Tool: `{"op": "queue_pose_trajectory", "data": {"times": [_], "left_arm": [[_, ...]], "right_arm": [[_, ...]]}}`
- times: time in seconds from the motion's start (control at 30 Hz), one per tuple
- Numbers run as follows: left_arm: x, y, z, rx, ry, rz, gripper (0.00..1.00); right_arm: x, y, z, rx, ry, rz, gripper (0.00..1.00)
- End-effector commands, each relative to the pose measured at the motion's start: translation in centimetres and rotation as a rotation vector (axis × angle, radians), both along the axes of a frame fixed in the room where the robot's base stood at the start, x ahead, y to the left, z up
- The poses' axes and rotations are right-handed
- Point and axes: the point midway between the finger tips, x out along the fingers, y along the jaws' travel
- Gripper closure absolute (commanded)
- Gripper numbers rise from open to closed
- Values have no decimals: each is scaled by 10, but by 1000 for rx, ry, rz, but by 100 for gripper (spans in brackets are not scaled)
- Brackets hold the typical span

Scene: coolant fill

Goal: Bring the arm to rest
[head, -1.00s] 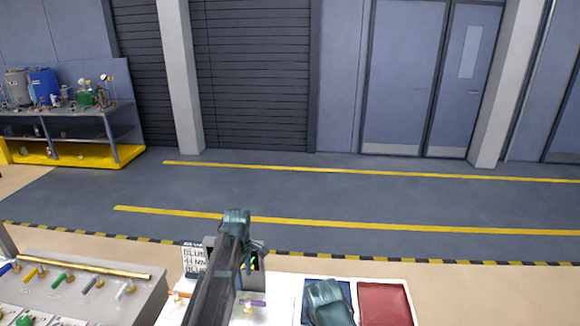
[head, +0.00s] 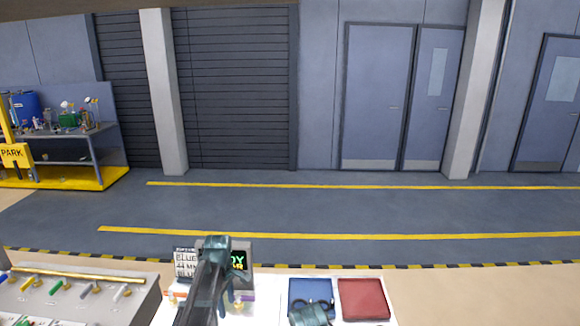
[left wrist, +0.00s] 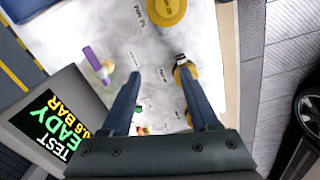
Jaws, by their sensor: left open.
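My left arm rises from the bottom of the head view, and its gripper (head: 228,302) shows small and partly hidden behind the arm, over the white worktop (head: 268,312). In the left wrist view the two dark blue fingers (left wrist: 160,71) stand apart with nothing held between them. The right finger overlaps a yellow fitting in the picture; I cannot tell whether they touch. A teal part at the bottom edge of the head view, by the blue tray, looks like my right arm; its gripper does not show.
The test display (left wrist: 48,130) is close left of the fingers. A purple-handled valve (left wrist: 95,60) and a yellow disc (left wrist: 166,10) are on the worktop. A blue tray (head: 293,298) with dark rings and a red tray (head: 363,300) lie right. A grey valve panel (head: 130,305) stands left.

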Motion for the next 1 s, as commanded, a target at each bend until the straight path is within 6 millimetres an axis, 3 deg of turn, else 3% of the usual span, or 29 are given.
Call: {"op": "queue_pose_trajectory", "data": {"times": [0.37, 0.57, 0.77, 1.0], "left_arm": [[-30, -26, -13, 10, 7, -193, 38], [-60, -50, -26, 21, 17, -396, 38], [-111, -82, -46, 35, 36, -716, 38], [-198, -120, -78, 55, 74, -1269, 38]], "right_arm": [[0, 0, -13, 0, 0, 1, 50], [0, 0, -26, -1, 0, 2, 50], [0, 0, -46, -1, 0, 5, 50], [0, 0, -79, -2, 0, 8, 50]]}}
